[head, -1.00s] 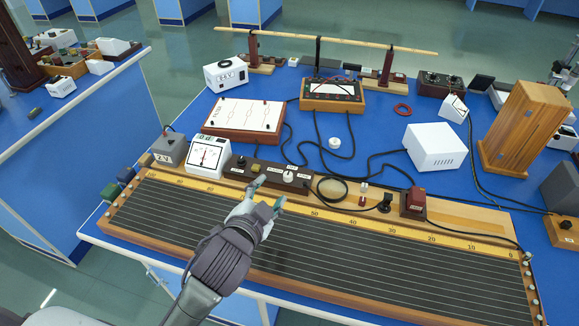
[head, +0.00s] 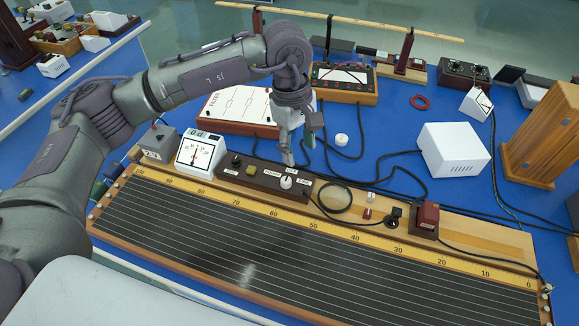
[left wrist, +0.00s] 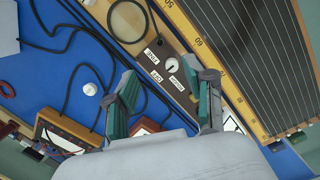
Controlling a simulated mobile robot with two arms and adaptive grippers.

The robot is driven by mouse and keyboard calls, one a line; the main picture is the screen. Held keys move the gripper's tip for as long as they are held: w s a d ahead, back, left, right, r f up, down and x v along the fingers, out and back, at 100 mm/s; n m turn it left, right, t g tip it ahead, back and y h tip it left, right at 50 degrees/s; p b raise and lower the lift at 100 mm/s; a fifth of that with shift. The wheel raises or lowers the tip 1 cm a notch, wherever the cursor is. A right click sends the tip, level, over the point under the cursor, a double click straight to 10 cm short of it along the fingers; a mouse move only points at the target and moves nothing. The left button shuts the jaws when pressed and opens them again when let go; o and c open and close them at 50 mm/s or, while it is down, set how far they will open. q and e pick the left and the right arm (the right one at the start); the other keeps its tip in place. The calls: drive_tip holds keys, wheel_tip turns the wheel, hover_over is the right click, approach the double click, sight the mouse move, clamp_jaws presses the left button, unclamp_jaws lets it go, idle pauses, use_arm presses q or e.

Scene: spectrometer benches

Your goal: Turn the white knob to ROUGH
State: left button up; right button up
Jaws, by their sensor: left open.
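The white knob (head: 286,182) sits on a dark brown control box (head: 248,175) on the wooden board's back strip, with small white labels around it. In the left wrist view the knob (left wrist: 172,64) shows ahead between the fingers, with labels reading FINE, OFF and ROUGH (left wrist: 177,83). I cannot tell surely where its pointer aims. My left gripper (head: 298,150) points down just behind and above the knob. Its green-padded fingers (left wrist: 168,78) are spread and empty, apart from the knob. My right gripper is not in view.
A white-faced meter (head: 200,153) stands left of the box. Black cables and a coil (head: 334,198) lie to its right, near a red-topped block (head: 427,216). A white box (head: 453,149) stands further right. The stringed board (head: 300,250) fills the front.

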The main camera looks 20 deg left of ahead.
sight(286, 179)
use_arm(q)
drive_tip(key=shift+y, duration=0.7)
drive_tip(key=a+f+p, duration=0.1)
drive_tip(key=f, duration=0.2)
drive_tip(key=a+f+p, duration=0.1)
drive_tip(key=f, duration=0.3)
drive_tip(key=w+a+f+p, duration=0.1)
drive_tip(key=f, duration=0.3)
drive_tip(key=shift+f, duration=0.9)
drive_tip(key=shift+c, duration=0.4)
clamp_jaws()
